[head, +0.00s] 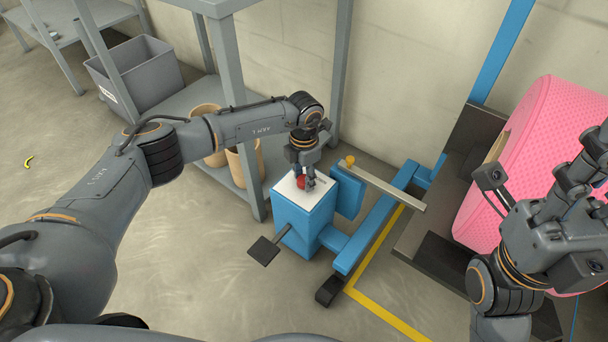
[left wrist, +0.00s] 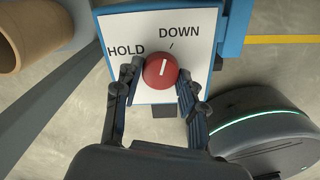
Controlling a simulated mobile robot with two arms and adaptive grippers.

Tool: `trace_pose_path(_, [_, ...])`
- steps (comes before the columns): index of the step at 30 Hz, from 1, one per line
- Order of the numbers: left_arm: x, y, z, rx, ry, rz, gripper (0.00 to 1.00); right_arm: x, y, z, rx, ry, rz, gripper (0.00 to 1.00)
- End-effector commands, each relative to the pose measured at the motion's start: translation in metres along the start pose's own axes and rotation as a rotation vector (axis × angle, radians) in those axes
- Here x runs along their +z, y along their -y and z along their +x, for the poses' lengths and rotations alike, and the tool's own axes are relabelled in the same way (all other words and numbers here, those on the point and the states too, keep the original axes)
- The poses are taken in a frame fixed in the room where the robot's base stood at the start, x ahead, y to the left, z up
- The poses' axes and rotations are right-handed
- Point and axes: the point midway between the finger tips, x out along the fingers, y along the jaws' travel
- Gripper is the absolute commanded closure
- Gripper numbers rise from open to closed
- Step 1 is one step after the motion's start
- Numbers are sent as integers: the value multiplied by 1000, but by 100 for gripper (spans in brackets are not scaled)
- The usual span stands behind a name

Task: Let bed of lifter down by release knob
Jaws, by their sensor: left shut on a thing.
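The lifter's blue control box (head: 300,228) stands on the floor with a white top plate (head: 285,190). In the left wrist view, the plate reads HOLD at left and DOWN at upper right. The round red release knob (left wrist: 160,71) sits on it, its white mark pointing up and slightly right, close to the DOWN tick. My left gripper (head: 305,184) points down over the plate, its fingers shut on the knob from both sides. The lifter's dark bed (head: 408,240) is at the right, by a big pink roll (head: 545,120). My right gripper (head: 594,150) is beside the roll; its fingers are unclear.
A grey shelf rack (head: 235,90) with brown cardboard tubes (head: 247,165) stands left of the box. A grey bin (head: 140,75) is behind it. A black pedal (head: 265,250) sticks out from the box. A yellow floor line (head: 385,312) runs by the lifter's blue leg (head: 370,235).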

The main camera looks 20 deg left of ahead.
Motion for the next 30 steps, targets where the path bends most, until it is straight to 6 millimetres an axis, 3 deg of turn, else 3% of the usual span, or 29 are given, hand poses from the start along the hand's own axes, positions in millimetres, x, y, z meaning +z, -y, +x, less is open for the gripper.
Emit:
trace_pose_path(19, [0, 0, 0, 1, 0, 52, 91, 2, 0, -4, 4, 15, 1, 60])
trace_pose_path(20, [0, -1, 0, 1, 0, 52, 58, 2, 0, -4, 3, 15, 1, 60])
trace_pose_path(23, [0, 0, 0, 1, 0, 52, 37, 2, 0, -4, 3, 14, 1, 60])
trace_pose_path(30, [0, 0, 0, 0, 0, 52, 37, 2, 0, -3, 2, 13, 1, 60])
